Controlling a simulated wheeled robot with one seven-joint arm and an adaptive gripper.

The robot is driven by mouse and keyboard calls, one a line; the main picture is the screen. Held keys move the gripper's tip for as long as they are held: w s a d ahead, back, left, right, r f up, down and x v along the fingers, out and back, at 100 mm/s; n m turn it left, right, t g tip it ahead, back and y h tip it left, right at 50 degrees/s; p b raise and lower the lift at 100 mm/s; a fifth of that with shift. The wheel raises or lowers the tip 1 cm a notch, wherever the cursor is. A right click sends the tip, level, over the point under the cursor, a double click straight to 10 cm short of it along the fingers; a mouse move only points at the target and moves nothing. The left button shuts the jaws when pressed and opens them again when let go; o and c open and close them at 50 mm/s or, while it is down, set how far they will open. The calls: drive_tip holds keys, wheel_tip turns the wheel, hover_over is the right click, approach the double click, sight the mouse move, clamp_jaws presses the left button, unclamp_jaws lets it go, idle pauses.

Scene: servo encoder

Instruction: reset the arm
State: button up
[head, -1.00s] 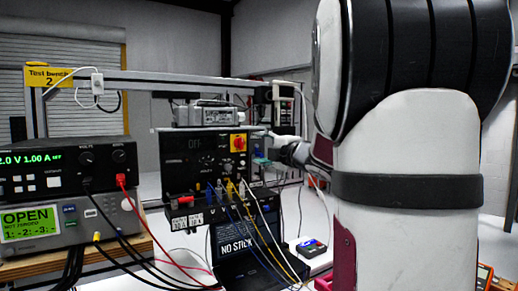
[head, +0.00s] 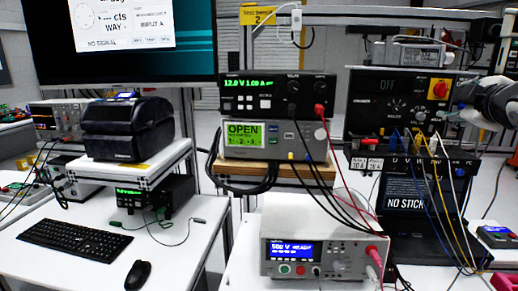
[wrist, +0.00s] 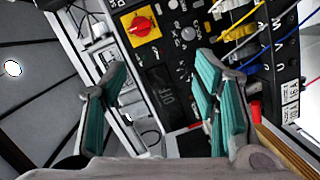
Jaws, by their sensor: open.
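My gripper (wrist: 162,68) shows in the wrist view with its two teal-padded fingers spread apart and nothing between them. Beyond the fingers is the black control box with a red knob on a yellow plate (wrist: 140,26); the picture is turned, and I cannot tell the exact gap to the box. In the head view the same control box (head: 375,88) stands right of centre. Part of my arm and gripper end (head: 500,97) shows at the right edge, beside the box's red knob; the rest of the arm is out of frame.
Stacked instruments (head: 270,138) stand on a wooden shelf left of the box. Below are a white tester (head: 325,255) and a black laptop (head: 428,232). Several cables hang from the box. A keyboard (head: 75,245) and mouse (head: 138,275) lie on the left table.

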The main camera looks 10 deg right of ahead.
drive_tip(key=s+a+f+m+g+y, duration=0.2)
drive_tip(key=s+a+f+m+g, duration=0.1)
drive_tip(key=s+a+f, duration=0.3)
drive_tip(key=s+a+f+m+g+y, duration=0.2)
drive_tip(key=s+a+f+m+g, duration=0.1)
drive_tip(key=s+a+f, duration=0.4)
drive_tip(key=s+a+f+m+g+y, duration=0.2)
drive_tip(key=s+a+f, duration=0.5)
drive_tip(key=s+a, duration=0.4)
drive_tip(key=a+g+y, duration=0.1)
drive_tip(key=a+g, duration=0.1)
drive_tip(key=a, duration=0.4)
drive_tip(key=shift+a+m, duration=0.4)
